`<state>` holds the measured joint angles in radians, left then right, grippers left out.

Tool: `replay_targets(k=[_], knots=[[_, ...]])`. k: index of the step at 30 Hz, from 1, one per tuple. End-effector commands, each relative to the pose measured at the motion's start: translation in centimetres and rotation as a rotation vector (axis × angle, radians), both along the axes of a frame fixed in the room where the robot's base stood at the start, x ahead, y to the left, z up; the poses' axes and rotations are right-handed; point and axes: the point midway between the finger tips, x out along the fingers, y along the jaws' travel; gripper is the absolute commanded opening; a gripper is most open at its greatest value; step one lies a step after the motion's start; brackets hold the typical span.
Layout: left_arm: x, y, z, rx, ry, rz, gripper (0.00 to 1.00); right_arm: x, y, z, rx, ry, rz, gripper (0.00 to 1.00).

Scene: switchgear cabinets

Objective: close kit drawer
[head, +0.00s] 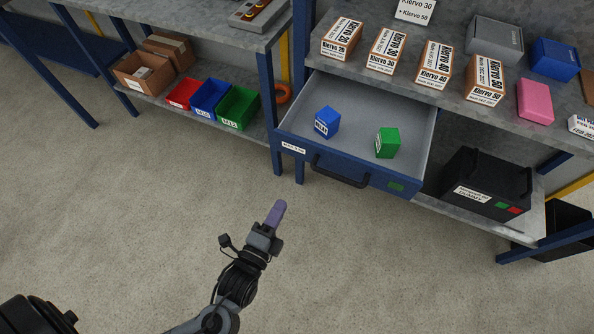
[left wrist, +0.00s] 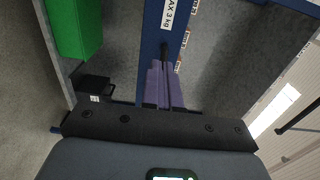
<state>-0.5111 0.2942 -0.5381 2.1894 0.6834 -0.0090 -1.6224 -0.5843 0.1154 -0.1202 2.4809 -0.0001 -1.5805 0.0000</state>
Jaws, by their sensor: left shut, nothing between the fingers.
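The kit drawer (head: 409,100) is pulled open under the bench, with a blue front (head: 335,170) and a black handle (head: 340,172). A blue box (head: 327,122) and a green box (head: 387,143) sit inside it. My left gripper (head: 279,206) is shut and empty, its purple fingers together, in front of and below the drawer's left end, apart from the handle in the head view. In the left wrist view the shut fingers (left wrist: 164,75) point toward a blue strip with a "MAX 3 kg" label (left wrist: 168,12). My right gripper does not show.
Several Klervo boxes (head: 434,64) stand on the benchtop above the drawer. Red, blue and green bins (head: 238,108) sit on the lower shelf at left. A black case (head: 486,184) is on the lower shelf at right. The floor in front is clear.

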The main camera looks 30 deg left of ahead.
Motion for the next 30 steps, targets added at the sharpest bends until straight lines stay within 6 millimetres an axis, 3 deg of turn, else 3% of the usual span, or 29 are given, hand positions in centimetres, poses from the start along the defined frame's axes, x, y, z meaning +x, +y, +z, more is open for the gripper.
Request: replay_targets(k=[18, 24, 30], knots=[[10.0, 0.9, -0.1, -0.003, -0.006, 0.002, 0.0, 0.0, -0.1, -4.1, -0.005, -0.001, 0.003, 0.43], [12.4, 1.1, -0.2, -0.003, -0.004, 0.002, 0.0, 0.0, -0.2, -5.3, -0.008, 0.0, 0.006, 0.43], [13.4, 1.2, 0.0, -0.003, -0.002, 0.001, 0.0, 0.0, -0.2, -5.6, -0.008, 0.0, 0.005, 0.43]])
